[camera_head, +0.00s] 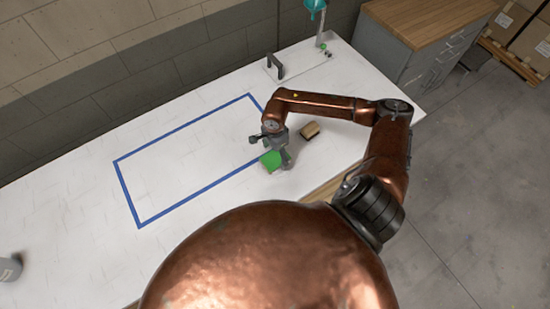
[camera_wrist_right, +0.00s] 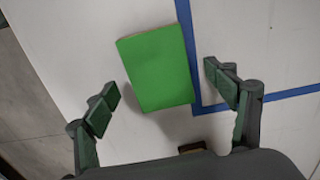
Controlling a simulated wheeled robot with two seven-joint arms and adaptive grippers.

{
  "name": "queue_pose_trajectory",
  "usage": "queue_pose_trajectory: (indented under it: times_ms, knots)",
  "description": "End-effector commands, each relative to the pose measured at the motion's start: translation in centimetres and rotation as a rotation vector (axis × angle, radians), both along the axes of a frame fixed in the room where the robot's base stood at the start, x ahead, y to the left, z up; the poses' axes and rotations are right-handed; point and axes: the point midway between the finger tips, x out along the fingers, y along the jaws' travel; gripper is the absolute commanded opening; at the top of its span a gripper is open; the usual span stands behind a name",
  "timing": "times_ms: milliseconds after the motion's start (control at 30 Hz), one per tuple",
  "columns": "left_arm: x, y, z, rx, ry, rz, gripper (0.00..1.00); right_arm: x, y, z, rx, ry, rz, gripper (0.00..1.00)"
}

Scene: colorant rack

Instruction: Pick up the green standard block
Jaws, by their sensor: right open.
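I cannot tell the exact height gap.
A brown wooden block (camera_head: 310,130) lies just right of my right gripper. The blue tape outline (camera_head: 180,202) encloses bare table. A dark handle (camera_head: 276,66) and a stand with a teal top (camera_head: 315,6) are at the back.

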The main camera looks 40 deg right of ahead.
Motion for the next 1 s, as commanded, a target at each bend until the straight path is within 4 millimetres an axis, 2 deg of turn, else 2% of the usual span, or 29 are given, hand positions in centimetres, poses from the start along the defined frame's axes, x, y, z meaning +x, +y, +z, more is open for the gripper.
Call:
queue_pose_trajectory:
  times_ms: [200,333,433,800,1000]
  knots:
    - [1.9,0.0,0.6,-0.001,-0.023,-0.005,0.36,-0.1,-0.1,-2.2,0.000,0.001,-0.001,0.78]
    - [3.4,-0.1,0.7,-0.002,-0.043,-0.008,0.36,-0.2,-0.1,-2.4,-0.001,0.000,-0.002,0.78]
    - [3.7,-0.1,0.7,-0.002,-0.047,-0.008,0.36,-0.2,-0.1,-2.4,0.000,0.000,-0.002,0.78]
    - [1.9,0.0,0.6,-0.001,-0.025,-0.005,0.36,-0.2,-0.1,-2.3,0.000,0.000,-0.003,0.53]
    - [1.8,0.0,0.6,-0.001,-0.023,-0.005,0.36,-0.2,-0.1,-2.3,0.000,0.000,-0.003,0.39]
